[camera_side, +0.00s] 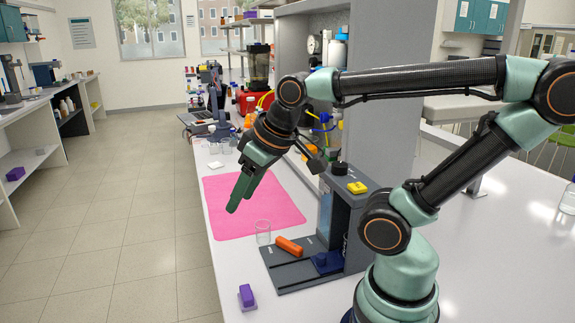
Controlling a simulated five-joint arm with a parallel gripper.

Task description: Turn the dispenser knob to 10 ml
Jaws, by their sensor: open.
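The dispenser is a dark grey upright rig (340,220) on a flat grey base, right of centre. A round black knob (340,168) sits on its top, and a yellow square part (357,188) sits beside it. The scale marks around the knob are too small to read. My gripper (235,202) is open and points down and left above the pink mat, left of the dispenser and apart from the knob. From this side its fingers overlap, and nothing shows between them.
A pink mat (285,215) covers the bench left of the rig. A clear beaker (263,233) stands by the base. An orange cylinder (289,246) and a dark blue block (327,262) are on the base. A purple object (247,296) lies near the front edge.

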